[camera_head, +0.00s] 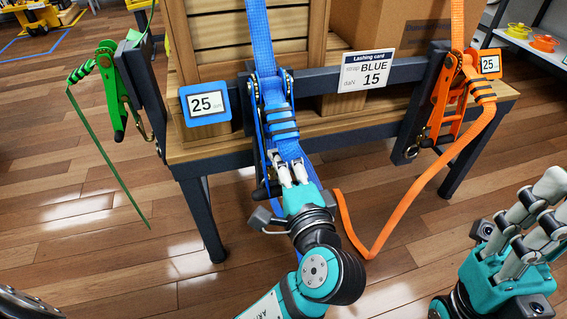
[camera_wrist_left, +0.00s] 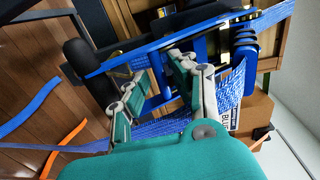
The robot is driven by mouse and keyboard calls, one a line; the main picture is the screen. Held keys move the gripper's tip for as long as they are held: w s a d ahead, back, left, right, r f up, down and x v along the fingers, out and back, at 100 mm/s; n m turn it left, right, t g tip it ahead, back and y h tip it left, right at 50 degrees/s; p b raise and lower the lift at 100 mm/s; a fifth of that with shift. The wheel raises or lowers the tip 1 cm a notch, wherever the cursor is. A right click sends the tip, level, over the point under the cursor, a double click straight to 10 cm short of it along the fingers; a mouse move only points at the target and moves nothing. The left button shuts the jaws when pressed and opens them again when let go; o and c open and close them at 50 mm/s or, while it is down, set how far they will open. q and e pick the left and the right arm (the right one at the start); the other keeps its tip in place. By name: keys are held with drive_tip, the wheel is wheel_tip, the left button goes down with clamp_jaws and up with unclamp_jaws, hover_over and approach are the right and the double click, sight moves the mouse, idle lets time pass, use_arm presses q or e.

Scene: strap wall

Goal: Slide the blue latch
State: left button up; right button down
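The blue ratchet (camera_head: 274,110) hangs at the front edge of the wooden bench, on a blue strap (camera_head: 261,40). Its blue frame (camera_wrist_left: 207,37) crosses the left wrist view. My left gripper (camera_head: 291,172) reaches up to the lower part of this ratchet. In the left wrist view its fingertips (camera_wrist_left: 156,65) stand apart, with blue metal between or behind them. Whether they touch it, and which part is the latch, I cannot tell. My right gripper (camera_head: 540,212) is open and empty at the lower right, away from the bench.
A green ratchet (camera_head: 112,90) hangs at the left and an orange ratchet (camera_head: 449,105) at the right. A loose orange strap (camera_head: 415,188) droops near my left arm. A lashing card (camera_head: 368,69) reads BLUE 15. A blue-framed tag (camera_head: 206,104) reads 25.

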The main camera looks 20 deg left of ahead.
use_arm(q)
clamp_jaws()
drive_tip(key=shift+s+d+f+p, duration=0.15)
drive_tip(key=shift+f+p, duration=0.15)
drive_tip(key=shift+f, duration=0.15)
drive_tip(key=shift+s+d+f+p, duration=0.1)
drive_tip(key=shift+f+p, duration=0.15)
drive_tip(key=shift+f, duration=0.15)
drive_tip(key=shift+o, duration=1.4)
unclamp_jaws()
